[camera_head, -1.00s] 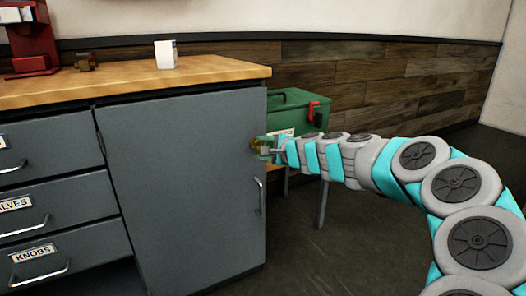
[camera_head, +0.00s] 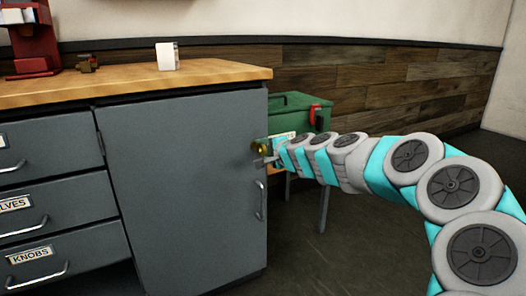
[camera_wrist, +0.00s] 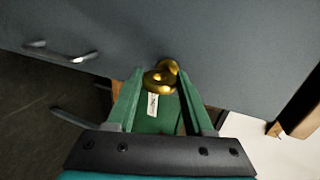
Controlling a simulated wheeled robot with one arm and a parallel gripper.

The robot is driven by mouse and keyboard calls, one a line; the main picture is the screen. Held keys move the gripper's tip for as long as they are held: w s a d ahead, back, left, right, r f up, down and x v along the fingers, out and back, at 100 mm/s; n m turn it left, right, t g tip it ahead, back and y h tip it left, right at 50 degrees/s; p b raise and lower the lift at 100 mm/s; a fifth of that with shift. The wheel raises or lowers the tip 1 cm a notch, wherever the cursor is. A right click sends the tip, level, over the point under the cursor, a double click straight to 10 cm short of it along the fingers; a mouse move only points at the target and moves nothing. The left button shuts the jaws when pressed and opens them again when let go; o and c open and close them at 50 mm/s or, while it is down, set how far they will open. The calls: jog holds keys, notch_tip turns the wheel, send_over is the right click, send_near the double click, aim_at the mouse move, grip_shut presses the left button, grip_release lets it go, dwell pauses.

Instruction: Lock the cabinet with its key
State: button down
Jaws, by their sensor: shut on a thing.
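The grey cabinet door (camera_head: 185,190) is closed, with a bar handle (camera_head: 260,200) near its right edge. A gold key (camera_head: 261,148) is at the door's upper right, above the handle. In the wrist view the key (camera_wrist: 158,80) shows as a rounded gold bow against a gold round piece on the door, seemingly the lock. My gripper (camera_head: 268,156) is at the door, shut on the key. Its two fingers flank the key in the wrist view (camera_wrist: 160,85). How far the key sits in the lock is hidden.
A green toolbox (camera_head: 300,115) with a red latch stands on a small table right of the cabinet. Drawers (camera_head: 55,210) are on the left. A white box (camera_head: 167,56) and a red machine (camera_head: 33,40) stand on the wooden top (camera_head: 130,81). The floor (camera_head: 330,250) at right is open.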

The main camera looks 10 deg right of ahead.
jog(key=shift+c, duration=1.4)
grip_release()
jog(key=v, duration=0.7)
jog(key=shift+s+p, duration=0.35)
jog(key=shift+d+r, duration=0.1)
